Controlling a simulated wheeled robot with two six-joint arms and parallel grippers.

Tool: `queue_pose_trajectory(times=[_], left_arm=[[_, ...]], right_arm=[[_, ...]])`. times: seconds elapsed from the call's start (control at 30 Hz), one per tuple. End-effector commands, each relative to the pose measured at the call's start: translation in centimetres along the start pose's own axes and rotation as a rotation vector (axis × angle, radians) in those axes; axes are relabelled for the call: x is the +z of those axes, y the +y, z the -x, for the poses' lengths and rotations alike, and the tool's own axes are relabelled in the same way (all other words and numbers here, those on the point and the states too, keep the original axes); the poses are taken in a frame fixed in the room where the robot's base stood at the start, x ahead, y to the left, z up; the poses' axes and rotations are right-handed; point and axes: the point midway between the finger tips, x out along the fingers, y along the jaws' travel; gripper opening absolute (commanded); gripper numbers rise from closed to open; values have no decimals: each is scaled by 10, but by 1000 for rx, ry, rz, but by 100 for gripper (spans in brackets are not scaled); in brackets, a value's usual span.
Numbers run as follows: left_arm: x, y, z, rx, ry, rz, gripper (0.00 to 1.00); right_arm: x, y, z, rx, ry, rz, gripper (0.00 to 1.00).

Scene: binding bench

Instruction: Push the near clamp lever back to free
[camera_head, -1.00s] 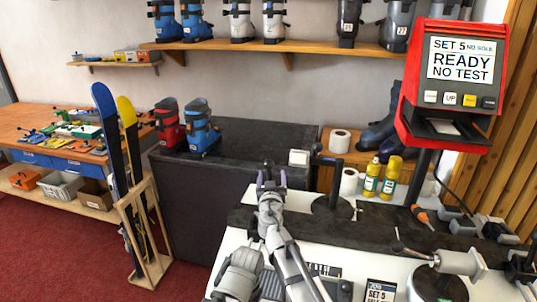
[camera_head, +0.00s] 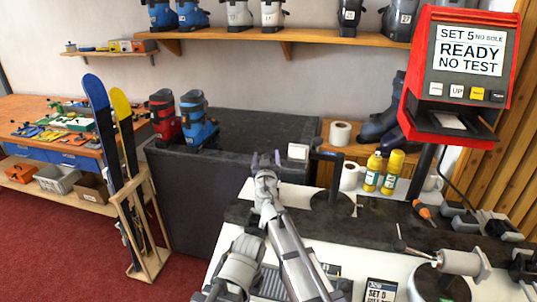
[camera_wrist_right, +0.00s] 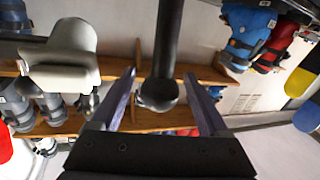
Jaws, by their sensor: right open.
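In the right wrist view, a black rod with a rounded knob, which looks like the clamp lever (camera_wrist_right: 166,55), stands between the open fingers (camera_wrist_right: 165,98). A gap shows on each side of it, and touch cannot be told. In the head view I cannot make this rod out against the dark cabinet. A white block (camera_head: 298,152) sits just right of the gripper. My left gripper is not in view.
A black bent bar (camera_head: 334,178) stands on a dark round plate right of the gripper. Yellow bottles (camera_head: 392,172) and a paper roll (camera_head: 349,176) stand behind. A grey cylinder (camera_head: 460,262) with a thin rod and a red display unit (camera_head: 465,70) are at the right.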

Motion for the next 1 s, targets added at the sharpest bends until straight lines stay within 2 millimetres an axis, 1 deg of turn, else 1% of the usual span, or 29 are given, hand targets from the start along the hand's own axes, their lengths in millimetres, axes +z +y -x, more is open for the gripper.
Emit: queue_pose_trajectory(times=[0.03, 0.1, 0.37, 0.47, 1.0], left_arm=[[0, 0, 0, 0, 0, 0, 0], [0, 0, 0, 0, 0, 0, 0], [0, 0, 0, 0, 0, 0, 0], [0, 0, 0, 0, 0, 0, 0], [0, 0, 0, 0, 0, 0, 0]], right_arm=[[0, -2, -7, 0, 0, 0, 78], [0, -2, -11, -1, 0, 0, 78], [0, -2, -11, -1, 0, 0, 78], [0, -2, -11, -1, 0, 0, 68], [0, -2, -11, -1, 0, 0, 7]])
